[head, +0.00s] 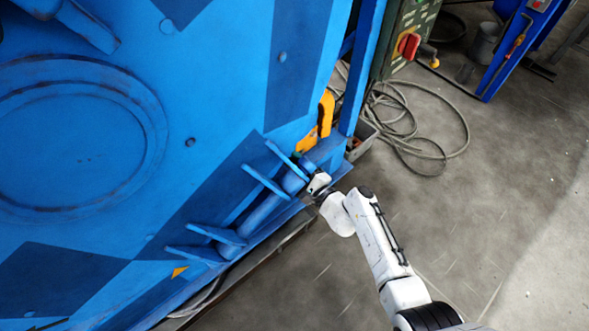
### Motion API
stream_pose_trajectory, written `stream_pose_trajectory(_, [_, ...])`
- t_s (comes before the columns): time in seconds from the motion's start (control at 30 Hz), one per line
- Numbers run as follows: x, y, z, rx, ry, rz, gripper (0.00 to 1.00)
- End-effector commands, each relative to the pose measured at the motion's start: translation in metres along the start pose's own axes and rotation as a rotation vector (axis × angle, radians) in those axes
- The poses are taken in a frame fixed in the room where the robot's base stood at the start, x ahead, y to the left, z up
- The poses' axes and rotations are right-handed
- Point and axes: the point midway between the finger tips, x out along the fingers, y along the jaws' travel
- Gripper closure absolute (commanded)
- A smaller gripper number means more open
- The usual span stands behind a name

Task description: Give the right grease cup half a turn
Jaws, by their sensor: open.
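My gripper (317,186) is at the lower right edge of the blue machine (215,120), close to the end of a blue horizontal cylinder (262,212). My white arm reaches to it from the bottom right. The gripper is small in the head view and its fingers are partly hidden by its own body. No grease cup can be made out clearly; one may be hidden behind the gripper. I cannot tell whether the gripper touches anything.
Blue brackets (264,181) stick out around the cylinder. A yellow-orange part (325,112) sits just above the gripper. A control box with a red switch (409,45) is at the upper right. Grey cable (440,156) coils on the floor.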

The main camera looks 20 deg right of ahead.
Motion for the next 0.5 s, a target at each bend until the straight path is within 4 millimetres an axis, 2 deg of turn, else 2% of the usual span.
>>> stream_pose_trajectory(0.27, [0.0009, 0.0000, 0.0003, 0.000, 0.000, 0.000, 0.36])
stream_pose_trajectory(0.5, [0.0007, 0.0000, 0.0002, 0.000, 0.000, 0.000, 0.59])
